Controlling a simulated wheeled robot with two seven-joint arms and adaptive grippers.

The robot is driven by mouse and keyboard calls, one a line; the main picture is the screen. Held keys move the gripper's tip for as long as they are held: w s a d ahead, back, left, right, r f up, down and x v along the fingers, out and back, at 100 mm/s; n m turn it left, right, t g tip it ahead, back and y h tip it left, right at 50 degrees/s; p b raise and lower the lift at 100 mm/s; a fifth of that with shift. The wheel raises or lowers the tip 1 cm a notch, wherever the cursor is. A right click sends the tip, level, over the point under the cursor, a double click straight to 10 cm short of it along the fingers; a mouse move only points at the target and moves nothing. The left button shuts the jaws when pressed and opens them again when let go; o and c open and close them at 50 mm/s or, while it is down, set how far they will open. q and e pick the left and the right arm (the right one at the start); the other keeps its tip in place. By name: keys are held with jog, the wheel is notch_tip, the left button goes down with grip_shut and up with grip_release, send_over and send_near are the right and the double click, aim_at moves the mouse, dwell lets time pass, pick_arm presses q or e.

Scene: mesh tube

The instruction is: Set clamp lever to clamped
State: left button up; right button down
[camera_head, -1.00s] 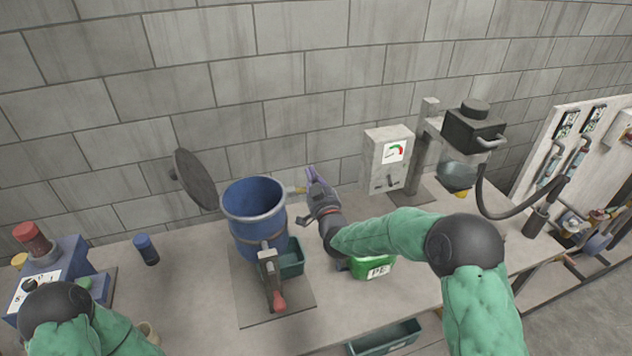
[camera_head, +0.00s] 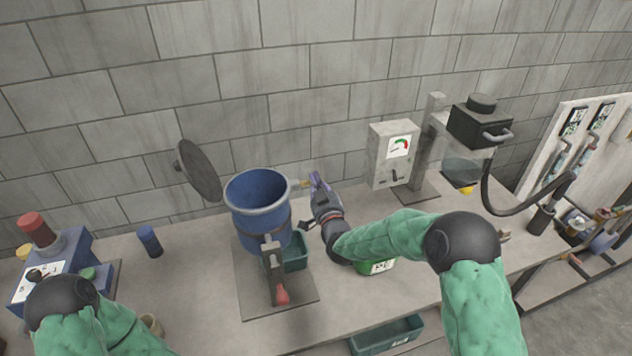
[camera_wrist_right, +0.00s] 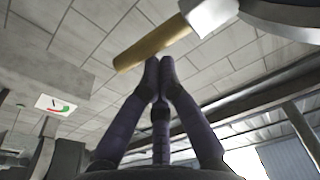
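A blue pot (camera_head: 258,198) stands on a dark base plate (camera_head: 262,310) on the bench in the head view. A metal lever with a red grip (camera_head: 282,294) hangs at its front. A short brass-coloured handle (camera_head: 303,184) sticks out from its right side, and it also shows in the right wrist view (camera_wrist_right: 150,48) on a pale metal bracket. I cannot tell which of the two is the clamp lever. My right gripper (camera_head: 315,177) is just right of the brass handle. In the wrist view its fingertips (camera_wrist_right: 160,75) are together, close to the handle, with nothing visible between them. My left gripper is out of view.
A round dark lid (camera_head: 199,171) stands tilted behind the pot. A gauge box (camera_head: 392,155) is to the right, a green PE container (camera_head: 378,266) beneath my right forearm. A green bin (camera_head: 294,251) sits beside the pot. A blue device (camera_head: 62,258) is at left.

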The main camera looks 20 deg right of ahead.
jog(key=shift+f, duration=0.1)
notch_tip(320, 180, down, 6)
jog(key=a+m+g+h+b, duration=0.1)
jog(key=m+h+b, duration=0.1)
jog(key=m+b, duration=1.5)
jog(key=s+d+n+b, duration=0.1)
jog(key=s+d, duration=0.1)
jog(key=s, duration=0.7)
jog(key=shift+d+r+n+b, duration=0.2)
jog(key=shift+r+n+b, duration=0.1)
jog(key=shift+r+n, duration=0.1)
dwell(0.4)
